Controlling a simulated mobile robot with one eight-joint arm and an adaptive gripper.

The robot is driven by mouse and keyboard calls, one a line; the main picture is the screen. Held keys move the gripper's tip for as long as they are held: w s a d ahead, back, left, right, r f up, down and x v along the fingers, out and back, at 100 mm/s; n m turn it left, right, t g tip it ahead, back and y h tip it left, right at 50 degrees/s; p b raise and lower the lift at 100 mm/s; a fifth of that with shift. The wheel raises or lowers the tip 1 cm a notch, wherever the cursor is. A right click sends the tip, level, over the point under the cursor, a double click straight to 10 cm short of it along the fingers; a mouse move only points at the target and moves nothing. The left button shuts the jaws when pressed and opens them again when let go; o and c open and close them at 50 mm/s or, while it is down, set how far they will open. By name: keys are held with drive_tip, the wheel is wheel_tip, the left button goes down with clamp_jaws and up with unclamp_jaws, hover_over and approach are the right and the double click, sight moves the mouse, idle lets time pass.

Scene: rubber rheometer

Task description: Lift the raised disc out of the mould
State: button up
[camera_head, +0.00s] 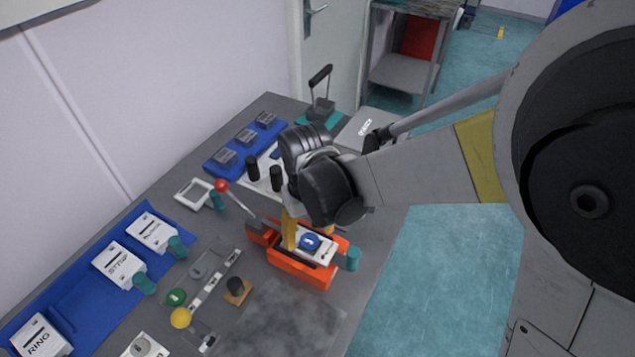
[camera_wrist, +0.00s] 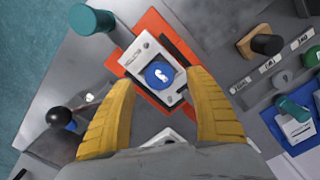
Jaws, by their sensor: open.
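A blue disc with a white mark (camera_head: 310,241) sits raised in the white mould plate (camera_head: 327,252). In the wrist view the disc (camera_wrist: 160,75) lies ahead of my fingertips, with the white mould (camera_wrist: 137,55) around it. The mould rests in an orange holder (camera_head: 290,272), and a teal handle (camera_head: 352,258) sticks out from its right end. My gripper (camera_head: 291,232) points down at the mould, its yellow fingers apart. In the wrist view my gripper (camera_wrist: 160,82) is open and empty, with the disc between the lines of its fingers. Contact cannot be told.
A red-knobbed lever (camera_head: 222,186) stands left of the holder. Other white moulds (camera_head: 119,264) lie on a blue mat (camera_head: 75,300) at left. A grey plate (camera_head: 285,320) is bare.

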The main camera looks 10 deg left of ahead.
drive_tip(key=shift+f, duration=0.85)
drive_tip(key=shift+c, duration=0.6)
drive_tip(key=shift+r, duration=0.1)
drive_tip(key=c, duration=0.9)
drive_tip(key=shift+o, duration=0.2)
drive_tip(key=shift+r, duration=0.1)
